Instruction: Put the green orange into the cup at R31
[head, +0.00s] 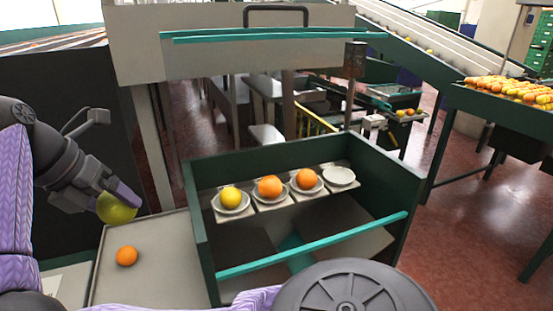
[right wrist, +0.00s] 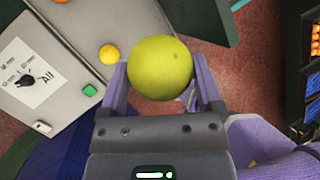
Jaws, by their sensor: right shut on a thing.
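My right gripper (head: 118,196) is at the left of the head view, shut on the green orange (head: 116,209), above the grey tabletop. In the right wrist view the green orange (right wrist: 160,67) sits between the two fingers. Four small white cups stand in a row in the green-walled bin. From the left they hold a yellow fruit (head: 230,197), an orange (head: 270,187) and another orange (head: 306,179). The rightmost cup (head: 340,176) is empty. No R31 label is legible. My left gripper is not in view.
A loose orange (head: 126,256) lies on the grey tabletop (head: 160,270) left of the bin. A teal bar (head: 310,245) crosses the bin's front, and green side walls (head: 200,235) stand up around it. A dial panel (right wrist: 40,75) shows in the right wrist view.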

